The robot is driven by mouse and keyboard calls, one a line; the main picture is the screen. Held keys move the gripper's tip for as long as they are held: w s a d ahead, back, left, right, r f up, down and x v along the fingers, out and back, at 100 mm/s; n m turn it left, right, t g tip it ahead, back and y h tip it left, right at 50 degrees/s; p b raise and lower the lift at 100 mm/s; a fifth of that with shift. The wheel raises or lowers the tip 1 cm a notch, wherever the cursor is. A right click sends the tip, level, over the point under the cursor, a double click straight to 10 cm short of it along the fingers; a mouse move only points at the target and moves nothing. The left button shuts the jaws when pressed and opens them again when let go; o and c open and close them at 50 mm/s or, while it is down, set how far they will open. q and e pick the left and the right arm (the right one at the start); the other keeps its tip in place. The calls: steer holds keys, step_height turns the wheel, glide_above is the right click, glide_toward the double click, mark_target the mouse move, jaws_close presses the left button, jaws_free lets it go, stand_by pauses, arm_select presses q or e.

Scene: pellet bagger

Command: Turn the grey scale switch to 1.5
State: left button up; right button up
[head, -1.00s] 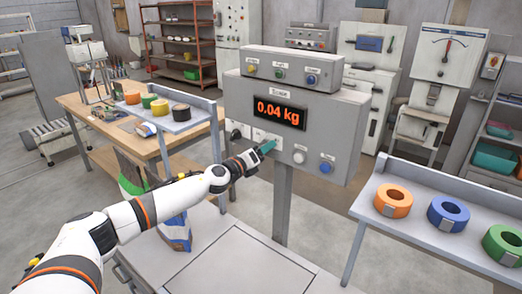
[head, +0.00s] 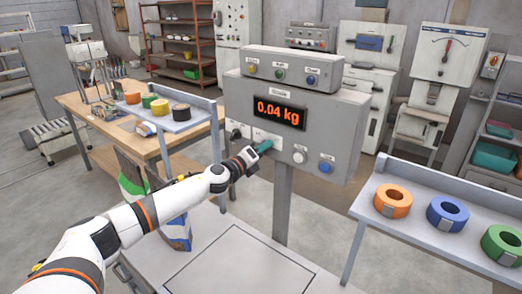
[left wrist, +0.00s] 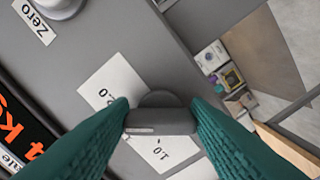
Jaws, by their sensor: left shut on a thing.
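The grey scale switch (left wrist: 160,121) shows in the left wrist view as a rounded knob with a raised bar and a pale line on the bar. My left gripper (head: 264,147) is at the front of the grey scale box (head: 338,135), below its display. Its teal fingers (left wrist: 160,112) are shut on the switch, one on each side. The white label plate (left wrist: 115,92) behind the switch shows a partly covered number and "1.0". In the head view the gripper hides the switch. The display (head: 279,113) reads 0.04 kg. My right gripper is not in view.
A white button (head: 299,157) and a blue button (head: 326,168) sit right of the switch, and a black knob (head: 238,131) sits left. A side shelf (head: 420,222) with tape rolls stands at right. A wooden bench (head: 130,135) stands at left.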

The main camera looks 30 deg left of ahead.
arm_select(q)
steer(key=shift+r+n+p, duration=0.1)
steer(key=shift+n+p, duration=0.9)
steer(key=shift+n, duration=2.7)
steer(key=shift+d, duration=0.1)
steer(key=o, duration=1)
steer(key=shift+s+a+b, duration=0.15)
steer(key=shift+s+b, duration=0.6)
steer(key=shift+s, duration=1.25)
steer(key=shift+s+a+b, duration=0.2)
steer(key=shift+s+b, duration=0.55)
steer(key=shift+s, duration=1.25)
steer(key=shift+s+a+b, duration=0.15)
steer(key=shift+s+b, duration=0.6)
steer(key=shift+s, duration=1.25)
